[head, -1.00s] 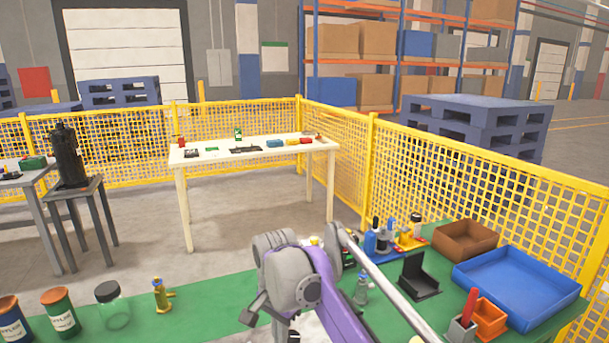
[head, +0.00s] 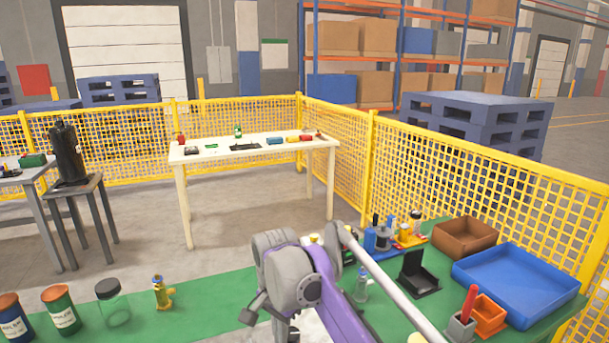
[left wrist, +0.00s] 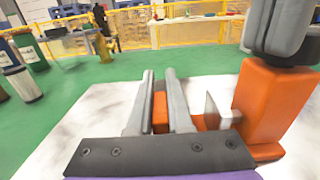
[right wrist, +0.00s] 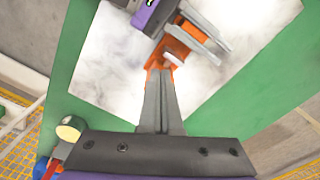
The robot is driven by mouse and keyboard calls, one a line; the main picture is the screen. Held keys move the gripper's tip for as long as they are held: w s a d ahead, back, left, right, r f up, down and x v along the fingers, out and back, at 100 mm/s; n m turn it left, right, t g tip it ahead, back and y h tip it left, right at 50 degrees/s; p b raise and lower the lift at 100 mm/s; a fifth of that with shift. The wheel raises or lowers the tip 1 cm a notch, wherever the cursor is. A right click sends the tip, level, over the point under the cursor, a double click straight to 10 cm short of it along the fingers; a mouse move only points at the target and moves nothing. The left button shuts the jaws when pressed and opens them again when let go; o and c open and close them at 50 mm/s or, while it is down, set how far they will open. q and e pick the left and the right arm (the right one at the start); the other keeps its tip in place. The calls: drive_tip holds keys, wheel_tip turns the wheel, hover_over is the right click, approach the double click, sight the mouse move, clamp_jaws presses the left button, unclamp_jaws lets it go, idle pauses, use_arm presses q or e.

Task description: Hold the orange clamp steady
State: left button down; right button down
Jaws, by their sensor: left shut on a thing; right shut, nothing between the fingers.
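The orange clamp shows in the left wrist view, with a tall orange block (left wrist: 270,105) at the right and a lower orange part between my fingers. My left gripper (left wrist: 160,78) is shut on that lower part. A grey rounded piece (left wrist: 280,30) is above the tall block. In the right wrist view, the orange clamp (right wrist: 203,33) is at the top beside my left gripper. My right gripper (right wrist: 160,75) is shut and empty, its tips close to an orange part; I cannot tell if they touch. The clamp is not visible in the head view.
The clamp is over a white sheet (left wrist: 75,120) on the green bench top (head: 215,305). Jars, including a clear jar (head: 113,305), and a brass fitting (head: 162,293) stand on the left. A blue tray (head: 510,285), brown bin (head: 464,238) and black holder (head: 415,275) occupy the right.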

wheel_tip(320, 180, up, 6)
idle(0.5)
drive_tip(key=shift+a, duration=0.1)
use_arm(q)
drive_tip(key=c, duration=0.8)
unclamp_jaws()
drive_tip(key=shift+o, duration=0.2)
drive_tip(key=shift+s, duration=0.1)
